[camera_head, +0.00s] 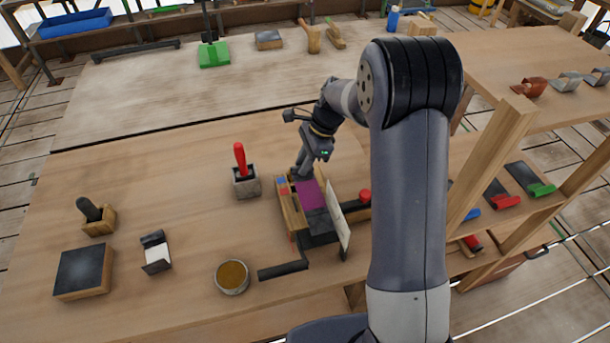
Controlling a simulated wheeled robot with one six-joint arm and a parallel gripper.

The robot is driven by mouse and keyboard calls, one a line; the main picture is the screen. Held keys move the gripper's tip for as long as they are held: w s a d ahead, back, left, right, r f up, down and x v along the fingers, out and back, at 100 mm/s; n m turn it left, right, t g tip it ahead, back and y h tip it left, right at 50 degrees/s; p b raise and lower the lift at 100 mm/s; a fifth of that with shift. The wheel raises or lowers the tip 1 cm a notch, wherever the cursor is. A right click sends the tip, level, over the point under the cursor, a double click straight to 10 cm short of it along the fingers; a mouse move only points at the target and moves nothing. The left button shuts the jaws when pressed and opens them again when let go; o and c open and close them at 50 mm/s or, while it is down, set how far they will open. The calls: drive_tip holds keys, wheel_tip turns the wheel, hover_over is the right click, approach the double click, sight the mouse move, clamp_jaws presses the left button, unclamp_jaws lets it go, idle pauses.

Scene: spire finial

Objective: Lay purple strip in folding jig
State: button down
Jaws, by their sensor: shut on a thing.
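The purple strip (310,195) lies along the folding jig (289,205), which has a wooden side, dark metal parts and a pale upright plate (338,222). My gripper (301,174) is at the far end of the jig, at the strip's far end. It is shut on the strip there. The fingertips are small in this view, and the strip's far end is partly hidden by them. I cannot tell whether the strip is pressed flat against the jig bed.
A red-handled tool in a grey block (246,182) stands left of the jig. A dark handle (283,270) sticks out at the jig's near side. A round tin (232,277) stands at the front. The bench between the tin and the red-handled tool is clear.

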drive_tip(key=shift+f, duration=0.7)
drive_tip(key=f, duration=0.3)
drive_tip(key=shift+s+d+p, duration=0.1)
drive_tip(key=shift+s+p, duration=0.15)
drive_tip(key=shift+p, duration=0.1)
drive_tip(key=shift+w+f, duration=0.3)
drive_tip(key=shift+f, duration=0.05)
drive_tip(key=shift+s, duration=0.1)
drive_tip(key=c, duration=1.3)
unclamp_jaws()
drive_tip(key=shift+o, duration=0.2)
drive_tip(key=shift+r, duration=0.1)
drive_tip(key=b+v, duration=0.1)
drive_tip(key=v, duration=1.1)
drive_tip(key=shift+r, duration=0.1)
